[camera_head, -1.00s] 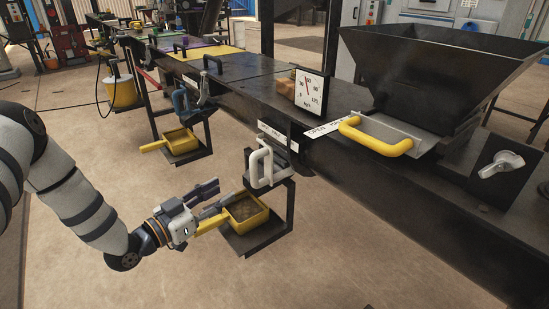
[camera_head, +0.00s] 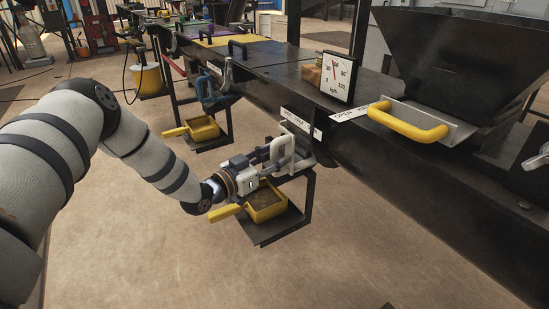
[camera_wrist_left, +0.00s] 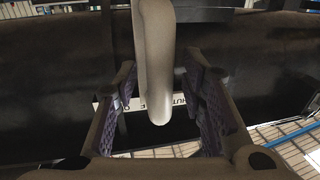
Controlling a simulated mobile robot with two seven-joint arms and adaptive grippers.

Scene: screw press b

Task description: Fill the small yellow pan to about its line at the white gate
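The white gate has a white loop handle (camera_head: 288,152) on the side of the black bench. In the left wrist view, the handle (camera_wrist_left: 155,62) hangs between the two fingers of my left gripper (camera_wrist_left: 160,100), with a gap on each side. My left gripper (camera_head: 264,157) is open at the handle, above the small yellow pan (camera_head: 268,212). The pan sits on a black bracket shelf below the gate, its yellow handle pointing left. Brown material lies in it; its fill line cannot be made out. My right gripper is not in view.
A blue gate handle (camera_head: 213,88) and another yellow pan (camera_head: 203,130) are farther back along the bench. A black hopper (camera_head: 450,55) with a yellow handle (camera_head: 408,123) and a dial (camera_head: 339,76) stand at right. The floor at front is clear.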

